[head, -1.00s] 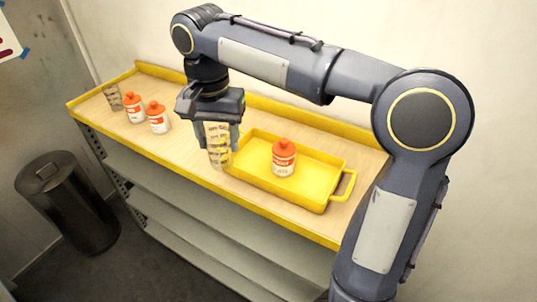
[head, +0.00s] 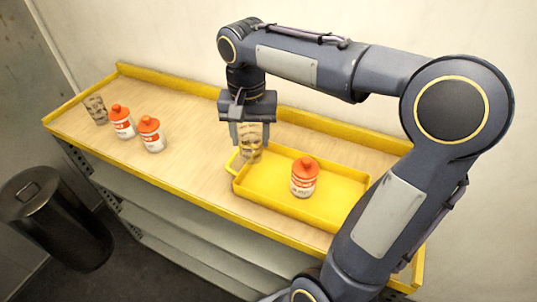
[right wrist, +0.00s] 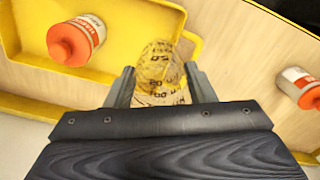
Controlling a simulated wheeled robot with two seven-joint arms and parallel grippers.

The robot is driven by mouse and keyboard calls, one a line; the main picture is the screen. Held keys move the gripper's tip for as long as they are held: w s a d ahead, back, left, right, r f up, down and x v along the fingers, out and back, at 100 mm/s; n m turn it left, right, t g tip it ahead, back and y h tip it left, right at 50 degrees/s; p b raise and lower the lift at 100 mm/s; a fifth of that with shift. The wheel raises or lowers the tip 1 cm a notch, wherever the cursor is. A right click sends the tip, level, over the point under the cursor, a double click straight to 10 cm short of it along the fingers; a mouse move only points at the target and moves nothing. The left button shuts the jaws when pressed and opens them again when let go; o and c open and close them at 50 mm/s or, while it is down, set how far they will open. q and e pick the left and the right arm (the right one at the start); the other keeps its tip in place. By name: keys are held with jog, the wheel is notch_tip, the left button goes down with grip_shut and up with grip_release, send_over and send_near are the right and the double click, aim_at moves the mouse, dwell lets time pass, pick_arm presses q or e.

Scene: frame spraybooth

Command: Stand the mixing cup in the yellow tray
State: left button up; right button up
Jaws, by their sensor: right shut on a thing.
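The mixing cup (head: 249,133), clear with dark printed markings, is between the fingers of my right gripper (head: 251,128). The gripper is shut on it and holds it roughly upright. The cup also shows between the fingers in the right wrist view (right wrist: 158,70). The yellow tray (head: 262,190) lies on the bench top. The cup's lower end overlaps the tray's left end near its handle. I cannot tell whether its base is over the tray floor or touching anything. My left gripper is not in view.
A white bottle with an orange cap (head: 304,180) stands in the tray. Two similar bottles (head: 122,122) (head: 151,135) and another marked cup (head: 96,109) stand on the left of the bench (head: 190,160). A yellow lip edges the bench. A dark bin (head: 55,220) stands at lower left.

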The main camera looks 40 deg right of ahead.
jog(key=d+f, duration=0.1)
jog(key=f, duration=0.1)
jog(key=s+d+f, duration=0.1)
jog(key=f, duration=0.1)
jog(key=d+f, duration=0.1)
jog(key=f, duration=0.2)
jog(key=shift+s+d+f, duration=0.1)
jog(key=shift+s+d, duration=0.2)
jog(key=shift+f, duration=0.25)
jog(key=shift+f, duration=0.15)
jog(key=o, duration=0.9)
jog(key=shift+o, duration=0.2)
